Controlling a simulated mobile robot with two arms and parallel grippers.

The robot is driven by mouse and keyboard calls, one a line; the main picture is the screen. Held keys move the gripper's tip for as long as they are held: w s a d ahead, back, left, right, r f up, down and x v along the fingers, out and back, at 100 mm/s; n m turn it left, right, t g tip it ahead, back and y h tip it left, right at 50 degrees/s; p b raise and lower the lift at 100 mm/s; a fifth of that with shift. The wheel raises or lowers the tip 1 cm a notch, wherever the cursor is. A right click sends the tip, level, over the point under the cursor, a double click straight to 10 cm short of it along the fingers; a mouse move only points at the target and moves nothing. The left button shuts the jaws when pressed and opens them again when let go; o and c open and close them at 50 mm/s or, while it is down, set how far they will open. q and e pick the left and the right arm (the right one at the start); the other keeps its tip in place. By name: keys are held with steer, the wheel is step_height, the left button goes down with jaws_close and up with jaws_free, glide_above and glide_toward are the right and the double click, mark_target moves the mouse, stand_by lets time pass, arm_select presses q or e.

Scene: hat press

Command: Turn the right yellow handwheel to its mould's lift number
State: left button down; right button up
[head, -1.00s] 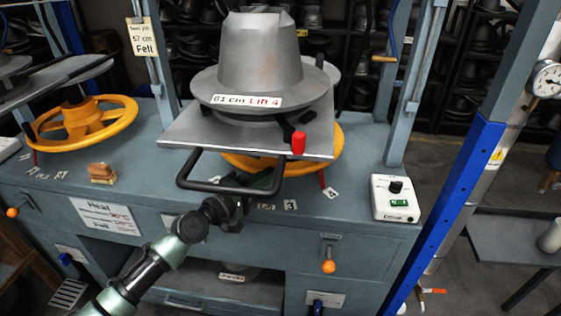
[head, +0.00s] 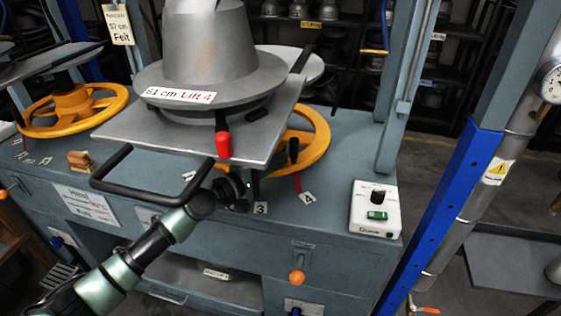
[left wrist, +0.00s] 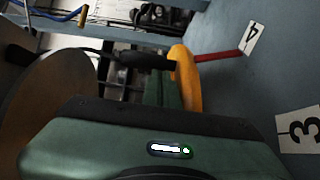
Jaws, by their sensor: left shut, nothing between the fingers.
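The right yellow handwheel (head: 318,150) sits under the grey mould (head: 208,45), partly hidden by its plate. The mould's tag (head: 180,95) reads "61 cm Lift 4". A red pointer (head: 297,182) reaches from the wheel to the number 4 card (head: 308,198); the left wrist view shows the same pointer (left wrist: 218,56) ending at the 4 card (left wrist: 253,38). My left gripper (head: 292,151) reaches under the plate close to the wheel. It is shut and empty; contact with the rim (left wrist: 184,82) cannot be told. My right gripper is not in view.
The plate (head: 260,140) with its black handle (head: 145,190) and red-knobbed lever (head: 223,146) overhangs the wheel. A 3 card (head: 260,208) lies left of the 4. A white control box (head: 376,215) stands right. Another yellow handwheel (head: 70,110) is at left.

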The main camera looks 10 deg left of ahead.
arm_select(q)
steer(key=shift+a, duration=0.1)
steer(key=shift+r, duration=0.1)
steer(key=shift+w+d+p, duration=0.25)
steer(key=shift+d+p, duration=0.2)
steer(key=shift+d, duration=0.35)
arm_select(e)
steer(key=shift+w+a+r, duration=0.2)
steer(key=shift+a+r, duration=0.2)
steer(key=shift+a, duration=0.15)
arm_select(q)
steer(key=shift+d, duration=0.15)
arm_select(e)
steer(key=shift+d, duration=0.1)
